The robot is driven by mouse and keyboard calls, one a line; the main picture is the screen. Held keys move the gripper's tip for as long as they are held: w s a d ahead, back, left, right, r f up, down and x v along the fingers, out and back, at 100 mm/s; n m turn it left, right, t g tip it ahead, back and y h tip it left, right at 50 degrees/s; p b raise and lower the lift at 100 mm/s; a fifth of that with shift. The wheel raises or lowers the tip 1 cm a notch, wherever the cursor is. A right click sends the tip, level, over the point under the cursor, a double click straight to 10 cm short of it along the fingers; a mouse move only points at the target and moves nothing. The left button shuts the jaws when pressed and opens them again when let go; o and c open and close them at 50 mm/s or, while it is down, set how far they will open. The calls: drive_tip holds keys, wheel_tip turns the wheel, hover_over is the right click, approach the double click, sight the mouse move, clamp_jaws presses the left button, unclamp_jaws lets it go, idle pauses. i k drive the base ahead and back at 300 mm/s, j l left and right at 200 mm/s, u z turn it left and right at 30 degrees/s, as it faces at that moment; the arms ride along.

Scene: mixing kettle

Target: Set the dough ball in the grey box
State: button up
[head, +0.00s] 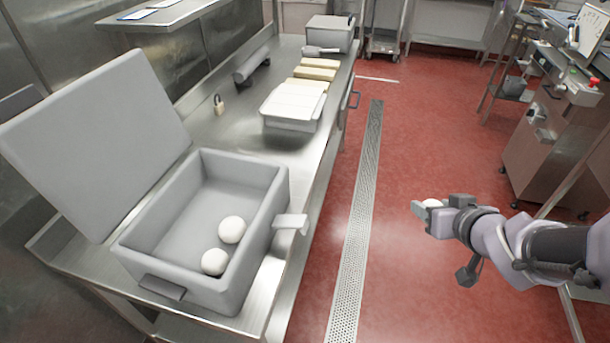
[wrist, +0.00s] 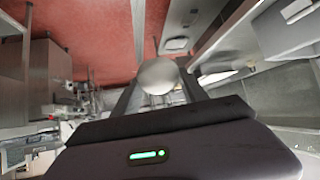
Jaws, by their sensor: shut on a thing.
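A white dough ball (wrist: 157,76) is held between the two fingers of my gripper (wrist: 158,88) in the wrist view. In the head view my gripper (head: 424,208) is at the right, over the red floor, and the top of the held ball (head: 433,203) shows between its fingers. The grey box (head: 271,203) stands on the steel table at the left with its lid (head: 95,140) open and tilted back. Two white dough balls (head: 232,230) lie inside it near the front right, close together. My gripper is well to the right of the box, apart from it.
A box latch (head: 291,222) juts out on the right. Machinery (head: 560,125) stands at the far right. Open floor lies between.

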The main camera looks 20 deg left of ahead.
sight(250, 208)
drive_tip(key=k+j+z, duration=0.4)
drive_tip(key=j, duration=0.35)
drive_tip(key=k+j+z, duration=0.4)
drive_tip(key=j, duration=0.35)
drive_tip(key=k+j+z, duration=0.4)
drive_tip(key=j+z, duration=0.2)
drive_tip(key=j, duration=0.4)
drive_tip(key=k+j+z, duration=0.2)
drive_tip(key=j, duration=0.4)
drive_tip(key=i+j, duration=0.25)
